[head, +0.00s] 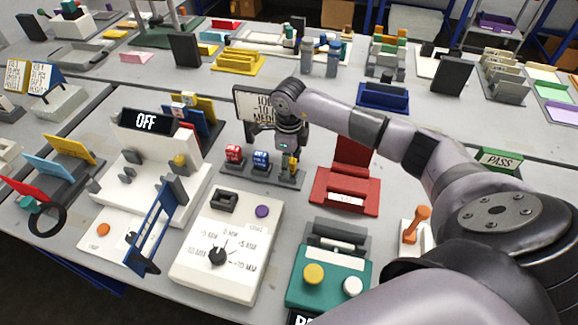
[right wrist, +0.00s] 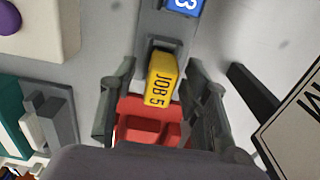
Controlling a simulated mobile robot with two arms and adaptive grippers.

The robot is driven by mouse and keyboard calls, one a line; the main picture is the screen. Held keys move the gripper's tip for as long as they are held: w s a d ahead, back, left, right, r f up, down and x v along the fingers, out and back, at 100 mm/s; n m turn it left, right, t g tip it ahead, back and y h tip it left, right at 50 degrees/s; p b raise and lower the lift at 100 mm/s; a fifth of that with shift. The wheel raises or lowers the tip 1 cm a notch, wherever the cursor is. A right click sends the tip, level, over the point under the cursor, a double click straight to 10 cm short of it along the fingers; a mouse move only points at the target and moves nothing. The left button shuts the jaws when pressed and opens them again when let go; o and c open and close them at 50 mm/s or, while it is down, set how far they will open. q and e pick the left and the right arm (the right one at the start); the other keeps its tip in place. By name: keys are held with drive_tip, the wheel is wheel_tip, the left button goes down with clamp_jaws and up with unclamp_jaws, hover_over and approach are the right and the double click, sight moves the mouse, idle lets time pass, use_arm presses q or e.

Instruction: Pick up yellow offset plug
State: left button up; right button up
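My right gripper (head: 290,165) is over that end of the rack and largely hides the plug in the head view. In the right wrist view the gripper's fingers (right wrist: 161,85) are spread on either side of the plug, with visible gaps. My left gripper is not in view.
A blue plug (head: 261,159) and a red plug (head: 233,154) stand on the same rack. A red holder (head: 345,195) is close on the right. A dark-framed sign (head: 250,105) stands behind. A white dial box (head: 228,245) and a green button box (head: 328,275) are in front.

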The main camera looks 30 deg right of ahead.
clamp_jaws()
idle(0.3)
drive_tip(key=shift+r, duration=0.1)
